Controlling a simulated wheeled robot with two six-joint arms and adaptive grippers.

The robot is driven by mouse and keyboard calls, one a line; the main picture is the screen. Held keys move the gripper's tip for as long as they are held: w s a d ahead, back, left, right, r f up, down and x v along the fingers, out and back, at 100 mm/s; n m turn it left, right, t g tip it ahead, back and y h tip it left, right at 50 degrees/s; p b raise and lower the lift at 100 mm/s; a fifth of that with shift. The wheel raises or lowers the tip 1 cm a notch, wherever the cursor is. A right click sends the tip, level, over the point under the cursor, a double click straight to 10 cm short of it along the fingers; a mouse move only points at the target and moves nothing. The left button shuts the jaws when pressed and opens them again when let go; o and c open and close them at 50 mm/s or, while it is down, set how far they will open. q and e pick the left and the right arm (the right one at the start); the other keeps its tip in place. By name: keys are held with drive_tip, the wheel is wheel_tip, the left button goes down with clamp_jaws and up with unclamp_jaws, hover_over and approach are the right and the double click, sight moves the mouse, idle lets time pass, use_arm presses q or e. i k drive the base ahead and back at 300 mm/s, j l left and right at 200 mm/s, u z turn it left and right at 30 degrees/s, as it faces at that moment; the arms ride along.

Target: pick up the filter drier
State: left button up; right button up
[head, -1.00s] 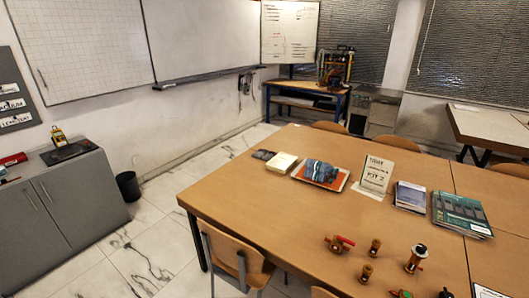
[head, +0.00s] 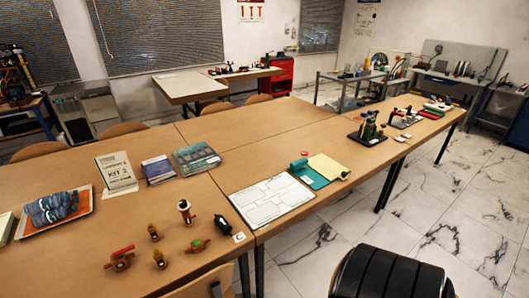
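Several small fittings stand at the front of the long wooden table in the head view. A small black cylinder (head: 222,224) lies at the right end of this group, beside a white card with a letter (head: 239,237); it may be the filter drier, but it is too small to be sure. To its left are a brass part with a pale top (head: 185,210), a brass valve with a green handle (head: 197,245), a valve with a red handle (head: 120,258) and small brass fittings (head: 154,232). Neither of my grippers is in view.
A printed sheet (head: 272,202) lies right of the fittings, with a green folder (head: 309,174) beyond. Books (head: 196,157), a kit sign (head: 116,172) and a tray (head: 80,210) stand behind and left. Chairs (head: 215,286) and a black seat (head: 390,275) are at the front.

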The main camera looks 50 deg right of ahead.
sight(223, 224)
drive_tip(key=l+z, duration=0.15)
drive_tip(key=z, duration=0.9)
drive_tip(key=k+l, duration=0.05)
